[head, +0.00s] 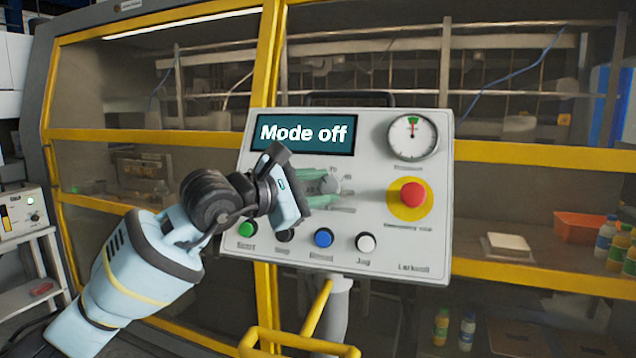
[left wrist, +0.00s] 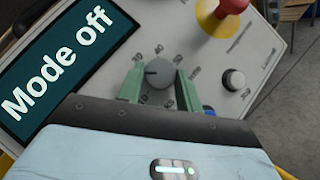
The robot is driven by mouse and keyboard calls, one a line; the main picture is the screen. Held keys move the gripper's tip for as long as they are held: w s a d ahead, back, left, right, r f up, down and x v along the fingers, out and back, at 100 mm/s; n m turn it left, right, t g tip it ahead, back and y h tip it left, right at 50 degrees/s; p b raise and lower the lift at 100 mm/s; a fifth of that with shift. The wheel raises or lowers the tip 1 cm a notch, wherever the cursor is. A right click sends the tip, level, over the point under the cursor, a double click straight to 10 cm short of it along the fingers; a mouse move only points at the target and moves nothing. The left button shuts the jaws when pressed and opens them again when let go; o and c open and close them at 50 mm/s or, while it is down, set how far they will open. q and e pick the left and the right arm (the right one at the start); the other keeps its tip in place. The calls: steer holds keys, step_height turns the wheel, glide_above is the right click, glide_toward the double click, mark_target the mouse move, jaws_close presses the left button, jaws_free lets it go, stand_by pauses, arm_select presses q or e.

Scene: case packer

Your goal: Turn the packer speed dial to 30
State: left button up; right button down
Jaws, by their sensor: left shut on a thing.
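The speed dial is a round grey knob (head: 328,182) on the white control panel (head: 375,185), below the teal screen (head: 305,133) reading "Mode off". It shows closer in the left wrist view (left wrist: 158,77), ringed by small printed numbers, several hidden or too blurred to read. A pale mark on the knob points to the left in that view. My left gripper (head: 324,188) has its two green fingers on either side of the knob, shut on it; they also show in the left wrist view (left wrist: 159,88). My right gripper is in neither view.
A red stop button (head: 412,194) on a yellow ring sits right of the dial, with a gauge (head: 412,137) above it. Below are green (head: 246,229), black, blue (head: 323,237) and white (head: 365,243) buttons. Behind stands the yellow-framed enclosure (head: 270,60).

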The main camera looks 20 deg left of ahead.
arm_select(q)
steer(key=shift+a+r+m+g+p, duration=0.15)
steer(key=shift+r+m+g+p, duration=0.35)
steer(key=shift+m+g, duration=0.35)
steer(key=m+g+p, duration=0.1)
steer(key=m, duration=0.1)
steer(key=shift+m+g+h, duration=0.25)
steer(key=shift+m+h, duration=0.05)
steer(key=shift+m, duration=0.05)
steer(key=shift+w+m+g+p, duration=0.2)
steer(key=shift+m+g+p, duration=0.2)
steer(key=shift+m+g, duration=1.1)
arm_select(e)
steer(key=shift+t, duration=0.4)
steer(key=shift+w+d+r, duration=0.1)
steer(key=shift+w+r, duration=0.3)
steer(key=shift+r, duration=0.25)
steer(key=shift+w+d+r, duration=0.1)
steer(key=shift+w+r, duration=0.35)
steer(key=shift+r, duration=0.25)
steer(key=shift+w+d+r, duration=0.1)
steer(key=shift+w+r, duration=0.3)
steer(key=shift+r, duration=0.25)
arm_select(q)
steer(key=shift+m+y, duration=0.3)
steer(key=shift+y, duration=0.1)
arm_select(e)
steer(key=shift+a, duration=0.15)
arm_select(q)
steer(key=o, duration=1)
